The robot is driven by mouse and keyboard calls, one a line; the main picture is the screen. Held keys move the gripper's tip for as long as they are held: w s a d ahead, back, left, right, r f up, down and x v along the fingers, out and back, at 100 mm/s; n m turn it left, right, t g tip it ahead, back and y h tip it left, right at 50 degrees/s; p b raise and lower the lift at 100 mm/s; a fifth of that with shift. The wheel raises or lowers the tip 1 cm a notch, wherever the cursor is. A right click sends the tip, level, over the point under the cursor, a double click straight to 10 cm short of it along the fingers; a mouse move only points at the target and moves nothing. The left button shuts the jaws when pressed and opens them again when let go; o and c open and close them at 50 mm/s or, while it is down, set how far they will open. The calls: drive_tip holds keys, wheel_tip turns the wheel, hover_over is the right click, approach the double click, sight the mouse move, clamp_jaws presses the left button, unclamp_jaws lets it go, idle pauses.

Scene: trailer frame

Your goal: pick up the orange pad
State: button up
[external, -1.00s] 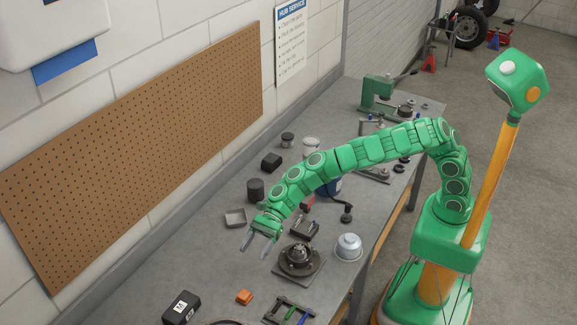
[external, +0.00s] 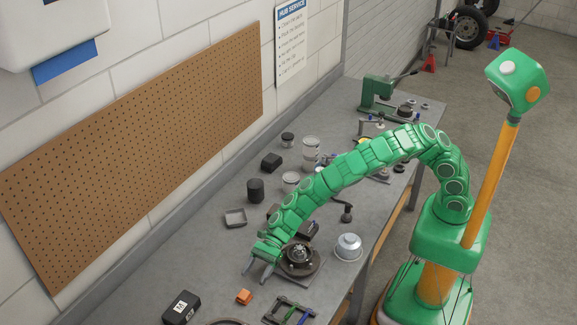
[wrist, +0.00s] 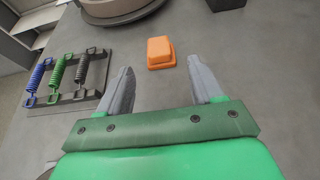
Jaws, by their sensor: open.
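The orange pad (external: 244,297) is a small block lying on the grey workbench, near the front of the bench in the external view. In the wrist view the orange pad (wrist: 160,52) lies just beyond my fingertips, roughly centred between them. My gripper (external: 259,270) is open and empty, above the bench and a little behind the pad. In the wrist view my gripper (wrist: 163,80) shows two grey fingers spread apart, with clear bench between them. The fingers do not touch the pad.
A rack with coloured springs (external: 290,312) stands right of the pad, and a black labelled box (external: 181,307) left of it. A round hub on a plate (external: 299,258) is close beside my gripper. A silver cap (external: 348,247) stands farther right. Bare bench surrounds the pad.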

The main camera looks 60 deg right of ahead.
sight(245, 291)
drive_tip(key=shift+r+x, duration=0.1)
drive_tip(key=shift+x, duration=1)
drive_tip(key=shift+r+x, duration=0.15)
drive_tip(key=shift+x, duration=2.3)
drive_tip(key=c, duration=0.9)
